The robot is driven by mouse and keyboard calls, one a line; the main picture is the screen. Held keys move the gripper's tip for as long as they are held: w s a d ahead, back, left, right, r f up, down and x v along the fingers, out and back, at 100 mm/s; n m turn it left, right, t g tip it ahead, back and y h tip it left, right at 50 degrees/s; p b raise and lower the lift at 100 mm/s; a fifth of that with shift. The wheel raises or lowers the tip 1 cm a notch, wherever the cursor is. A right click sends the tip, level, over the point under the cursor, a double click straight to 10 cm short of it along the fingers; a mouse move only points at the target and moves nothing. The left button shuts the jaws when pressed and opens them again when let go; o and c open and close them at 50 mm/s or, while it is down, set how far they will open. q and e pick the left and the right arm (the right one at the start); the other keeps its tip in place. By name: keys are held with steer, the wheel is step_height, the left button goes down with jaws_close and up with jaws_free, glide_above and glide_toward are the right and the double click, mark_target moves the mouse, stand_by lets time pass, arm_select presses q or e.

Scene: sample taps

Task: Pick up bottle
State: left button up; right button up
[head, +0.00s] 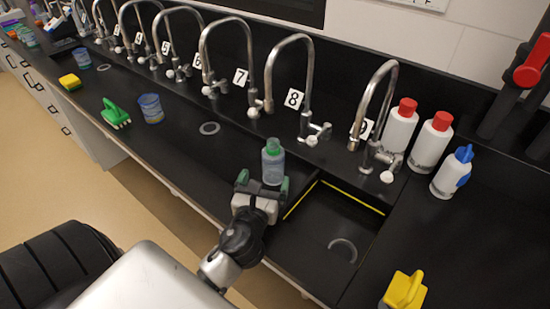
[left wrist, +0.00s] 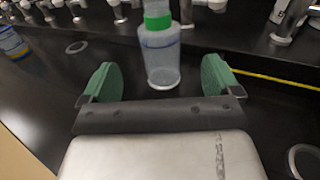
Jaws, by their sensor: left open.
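A clear bottle with a green cap (head: 273,163) stands upright on the black counter, just left of the sink; it also shows in the left wrist view (left wrist: 160,55). My left gripper (head: 261,188) is open, with green fingertips. In the left wrist view, the left gripper (left wrist: 160,84) has its fingers apart, one to each side of the bottle's line, and the bottle stands just beyond the fingertips or between their ends; I cannot tell which. I see no contact. My right gripper is not in view.
A black sink (head: 310,245) with a yellow edge lies right of the bottle. Numbered curved taps (head: 303,85) line the back. White bottles with red caps (head: 432,143) and one with a blue top (head: 452,172) stand right. A green brush (head: 116,114) and blue cup (head: 151,108) are left.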

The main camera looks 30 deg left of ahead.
mark_target(273, 153)
arm_select(q)
steer(key=x, duration=0.3)
steer(key=shift+w+a+r, duration=0.1)
steer(key=shift+w+r, duration=0.05)
steer(key=shift+w, duration=0.1)
steer(key=p+x, duration=0.1)
steer(key=x, duration=0.4)
steer(key=shift+r, duration=0.1)
steer(key=shift+w+a, duration=0.2)
steer(key=shift+w, duration=0.15)
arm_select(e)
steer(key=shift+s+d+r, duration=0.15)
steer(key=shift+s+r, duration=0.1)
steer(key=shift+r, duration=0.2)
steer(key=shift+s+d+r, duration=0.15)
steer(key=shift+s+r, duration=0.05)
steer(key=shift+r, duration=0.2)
arm_select(q)
steer(key=c, duration=1.1)
steer(key=shift+p, duration=0.35)
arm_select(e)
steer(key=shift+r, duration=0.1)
